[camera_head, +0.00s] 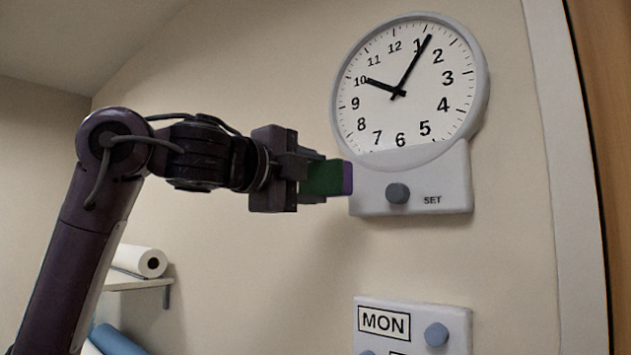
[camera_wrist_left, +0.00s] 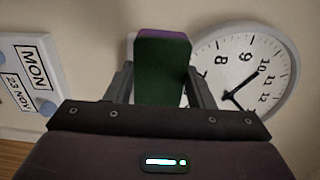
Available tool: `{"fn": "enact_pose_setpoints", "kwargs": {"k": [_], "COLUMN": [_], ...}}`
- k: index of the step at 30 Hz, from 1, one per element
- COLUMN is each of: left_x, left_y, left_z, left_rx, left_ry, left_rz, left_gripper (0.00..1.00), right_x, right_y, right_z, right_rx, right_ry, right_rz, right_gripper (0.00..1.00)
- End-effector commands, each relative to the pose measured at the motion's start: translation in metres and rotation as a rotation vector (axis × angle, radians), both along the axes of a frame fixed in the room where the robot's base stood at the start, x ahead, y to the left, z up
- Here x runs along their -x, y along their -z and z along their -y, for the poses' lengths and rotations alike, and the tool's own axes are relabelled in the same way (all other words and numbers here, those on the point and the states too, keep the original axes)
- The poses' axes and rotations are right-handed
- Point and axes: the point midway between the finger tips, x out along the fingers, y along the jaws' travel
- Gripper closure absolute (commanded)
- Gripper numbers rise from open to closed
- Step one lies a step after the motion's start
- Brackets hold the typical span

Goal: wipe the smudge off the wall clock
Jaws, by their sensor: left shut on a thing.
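The wall clock (camera_head: 408,95) hangs on the wall at the upper right of the head view, its hands near ten and one. I can make out no smudge on its visible face. Below the dial is its white base with a grey knob (camera_head: 398,193) marked SET. My left gripper (camera_head: 318,178) is shut on a green and purple block, perhaps a sponge (camera_head: 326,178), just left of the base; whether it touches cannot be told. In the left wrist view the block (camera_wrist_left: 162,70) stands between the fingers and the clock (camera_wrist_left: 250,70) is partly covered. My right gripper is not in view.
A white calendar panel (camera_head: 412,322) reading MON, with knobs, is on the wall below the clock. A brown frame edge (camera_head: 600,120) runs down the right side. A shelf (camera_head: 135,284) with a white roll (camera_head: 140,260) is at the lower left.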

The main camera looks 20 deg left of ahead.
Motion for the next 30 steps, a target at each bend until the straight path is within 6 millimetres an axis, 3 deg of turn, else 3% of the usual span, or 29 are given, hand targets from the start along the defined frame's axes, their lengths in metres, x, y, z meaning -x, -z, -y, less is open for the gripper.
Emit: {"fn": "enact_pose_setpoints", "kwargs": {"k": [7, 17, 30], "left_x": [0.003, 0.027, 0.028], "left_y": [0.0, 0.0, 0.0], "left_z": [-0.001, -0.01, -0.01], "left_rx": [-0.001, 0.0, 0.0], "left_ry": [0.0, 0.0, 0.0], "left_rz": [0.001, 0.002, 0.0], "left_gripper": [0.7, 0.7, 0.7], "right_x": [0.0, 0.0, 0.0], "right_y": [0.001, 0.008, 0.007], "right_z": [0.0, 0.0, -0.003], "right_rx": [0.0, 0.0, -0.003], "right_ry": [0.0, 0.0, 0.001], "right_rz": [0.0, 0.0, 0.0], "right_gripper": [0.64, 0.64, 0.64]}}
